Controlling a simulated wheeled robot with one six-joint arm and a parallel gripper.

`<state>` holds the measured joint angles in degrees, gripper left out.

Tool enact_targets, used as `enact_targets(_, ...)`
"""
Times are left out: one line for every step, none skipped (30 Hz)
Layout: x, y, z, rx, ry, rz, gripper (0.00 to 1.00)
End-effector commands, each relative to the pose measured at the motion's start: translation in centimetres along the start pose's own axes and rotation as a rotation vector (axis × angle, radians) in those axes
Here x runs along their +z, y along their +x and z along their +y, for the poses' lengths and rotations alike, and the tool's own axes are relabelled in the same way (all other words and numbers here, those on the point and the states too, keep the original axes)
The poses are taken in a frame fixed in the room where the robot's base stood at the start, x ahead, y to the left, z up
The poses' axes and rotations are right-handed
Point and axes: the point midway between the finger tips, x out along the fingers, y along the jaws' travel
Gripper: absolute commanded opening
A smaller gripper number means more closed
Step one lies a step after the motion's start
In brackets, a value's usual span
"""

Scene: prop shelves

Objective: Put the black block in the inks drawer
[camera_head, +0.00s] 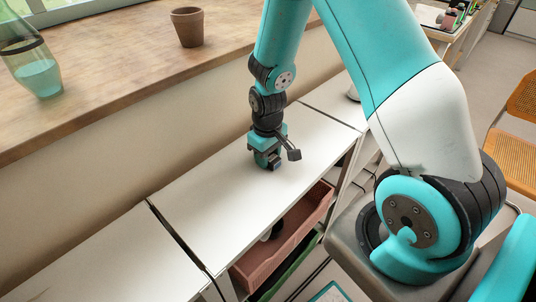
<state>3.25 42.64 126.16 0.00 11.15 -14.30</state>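My gripper (268,164) points down just over the white shelf top (225,190), near its middle. A small dark, block-like shape (275,164) shows at its fingertips. I cannot tell whether it is the black block or part of the fingers, nor whether the fingers are open or shut. A reddish-pink drawer (262,271) stands pulled out below the shelf's front edge, with a dark and white item (274,230) inside. A green drawer (298,264) shows beneath it. No inks label can be read.
A wooden ledge (130,75) runs behind the shelf, with a brown pot (187,27) and a glass vase of teal liquid (38,75). Orange chairs (515,140) stand at the right. The white top left of my gripper is clear.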

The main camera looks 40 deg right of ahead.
Motion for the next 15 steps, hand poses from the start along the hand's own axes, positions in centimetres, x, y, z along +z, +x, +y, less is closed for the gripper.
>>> enact_targets(0.0, 0.0, 0.0, 0.0, 0.0, 0.0, 0.52)
enact_targets(0.0, 0.0, 0.0, 0.0, 0.0, 0.0, 0.58)
enact_targets(0.0, 0.0, 0.0, 0.0, 0.0, 0.0, 0.63)
enact_targets(0.0, 0.0, 0.0, 0.0, 0.0, 0.0, 0.63)
enact_targets(0.0, 0.0, 0.0, 0.0, 0.0, 0.0, 0.63)
enact_targets(0.0, 0.0, 0.0, 0.0, 0.0, 0.0, 0.63)
enact_targets(0.0, 0.0, 0.0, 0.0, 0.0, 0.0, 0.63)
enact_targets(0.0, 0.0, 0.0, 0.0, 0.0, 0.0, 0.63)
enact_targets(0.0, 0.0, 0.0, 0.0, 0.0, 0.0, 0.63)
enact_targets(0.0, -0.1, 0.0, 0.0, 0.0, 0.0, 0.63)
enact_targets(0.0, -0.2, 0.0, 0.0, 0.0, 0.0, 0.63)
enact_targets(0.0, -0.4, 0.0, 0.0, 0.0, 0.0, 0.63)
enact_targets(0.0, -0.6, 0.0, 0.0, 0.0, 0.001, 0.63)
enact_targets(-0.1, -0.9, 0.0, 0.001, 0.0, 0.002, 0.63)
enact_targets(-0.1, -1.4, 0.0, 0.001, 0.0, 0.003, 0.63)
